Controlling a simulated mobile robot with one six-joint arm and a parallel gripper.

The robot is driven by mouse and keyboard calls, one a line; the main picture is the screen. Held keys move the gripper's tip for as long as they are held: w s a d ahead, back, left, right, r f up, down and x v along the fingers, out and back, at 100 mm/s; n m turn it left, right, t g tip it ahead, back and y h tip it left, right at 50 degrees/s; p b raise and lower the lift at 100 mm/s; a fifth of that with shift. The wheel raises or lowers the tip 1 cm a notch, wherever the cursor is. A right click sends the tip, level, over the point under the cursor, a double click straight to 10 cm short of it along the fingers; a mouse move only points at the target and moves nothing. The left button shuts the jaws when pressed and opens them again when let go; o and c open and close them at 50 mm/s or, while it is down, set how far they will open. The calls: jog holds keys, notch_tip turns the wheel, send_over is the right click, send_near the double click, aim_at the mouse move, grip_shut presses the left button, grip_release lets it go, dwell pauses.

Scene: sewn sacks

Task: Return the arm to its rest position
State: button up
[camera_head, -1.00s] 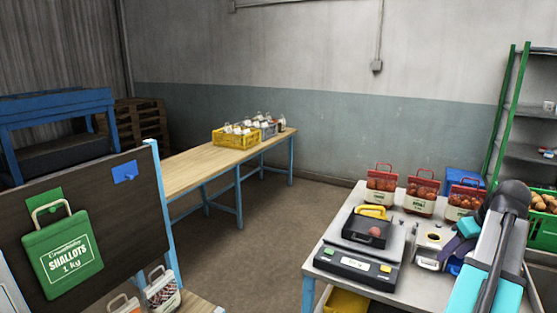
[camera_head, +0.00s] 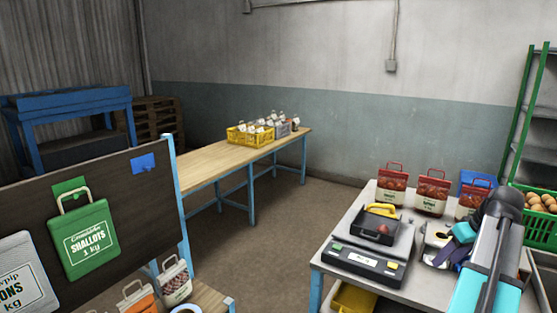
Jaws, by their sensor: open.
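My arm (camera_head: 490,265) is folded at the right, over the right side of the grey table. Its dark elbow is uppermost, with a teal section below it. My gripper (camera_head: 446,256) points down and left near the table, beside the scale. It is open, small and partly covered by the arm. I see nothing held in it.
A black scale (camera_head: 362,263) with a dark tray (camera_head: 376,236) holding a reddish item stands on the grey table (camera_head: 338,232). Red-topped sacks (camera_head: 432,192) stand behind. A board with a green shallots sack (camera_head: 83,240) is at left. Floor between is clear.

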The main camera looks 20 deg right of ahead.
jog(key=w+a+f+n+g+y+b, duration=0.1)
jog(key=w+a+f+n+y, duration=0.1)
jog(key=w+a+f, duration=0.55)
jog(key=w+a+f+n+g+y, duration=0.1)
jog(key=w+a+f, duration=0.4)
jog(key=a+f, duration=0.45)
jog(key=w+a+f+n+g+y+b, duration=0.15)
jog(key=a+f+g, duration=0.25)
jog(key=a+f, duration=1.35)
jog(key=s+a+f+n+g, duration=0.1)
jog(key=s+a+f+g, duration=0.1)
jog(key=s+a+f, duration=0.45)
jog(key=s+a+f+n+g, duration=0.1)
jog(key=s+a+f, duration=0.2)
jog(key=a+f, duration=0.55)
jog(key=s+a+f+m+h+b, duration=0.1)
jog(key=s+a+f+m+h, duration=0.1)
jog(key=s+f, duration=0.3)
jog(key=s+a+f+m+g+h, duration=0.1)
jog(key=s+a+f+m+h, duration=0.1)
jog(key=s+f, duration=0.4)
jog(key=s+a, duration=0.1)
jog(key=s, duration=0.3)
jog(key=shift+b, duration=0.35)
